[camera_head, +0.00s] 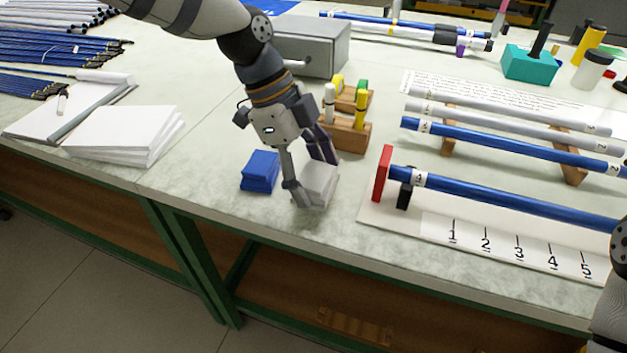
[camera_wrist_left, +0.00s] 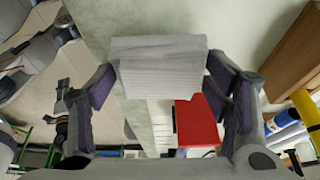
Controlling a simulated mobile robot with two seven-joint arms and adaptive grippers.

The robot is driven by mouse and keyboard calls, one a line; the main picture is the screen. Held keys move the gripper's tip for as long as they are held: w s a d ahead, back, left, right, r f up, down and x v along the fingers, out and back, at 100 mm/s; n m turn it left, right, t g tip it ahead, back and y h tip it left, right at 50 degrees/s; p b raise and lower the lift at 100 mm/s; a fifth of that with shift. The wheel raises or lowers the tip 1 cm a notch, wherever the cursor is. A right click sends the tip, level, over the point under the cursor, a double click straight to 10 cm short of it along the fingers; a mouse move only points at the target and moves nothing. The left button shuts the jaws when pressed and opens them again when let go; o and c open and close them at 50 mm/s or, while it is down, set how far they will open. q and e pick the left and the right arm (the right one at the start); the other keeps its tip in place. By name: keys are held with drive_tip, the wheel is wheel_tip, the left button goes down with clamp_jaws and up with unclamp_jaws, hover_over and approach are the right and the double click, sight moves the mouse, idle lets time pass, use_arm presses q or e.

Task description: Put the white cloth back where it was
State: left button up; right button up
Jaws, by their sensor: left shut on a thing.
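The white cloth (camera_head: 321,184) is a folded stack near the table's front edge. My left gripper (camera_head: 312,178) points down and is shut on it, one finger on each side. In the left wrist view the cloth (camera_wrist_left: 160,72) sits between the dark finger pads. I cannot tell if its underside touches the table. A folded blue cloth (camera_head: 260,171) lies on the table just left of the gripper, apart from the white one. My right gripper is out of view.
A wooden marker holder (camera_head: 345,136) stands close behind the gripper. A white measuring board (camera_head: 400,222) with a red end stop (camera_head: 382,173) and a blue rod (camera_head: 500,196) lies to the right.

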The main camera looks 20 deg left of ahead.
use_arm(q)
drive_tip(key=shift+f, duration=0.95)
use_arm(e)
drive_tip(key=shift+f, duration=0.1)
use_arm(q)
drive_tip(key=shift+f, duration=0.15)
drive_tip(key=o, duration=1.1)
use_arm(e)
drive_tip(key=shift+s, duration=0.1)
use_arm(q)
drive_tip(key=shift+r, duration=0.25)
drive_tip(key=v, duration=1.2)
drive_tip(key=shift+p, duration=0.4)
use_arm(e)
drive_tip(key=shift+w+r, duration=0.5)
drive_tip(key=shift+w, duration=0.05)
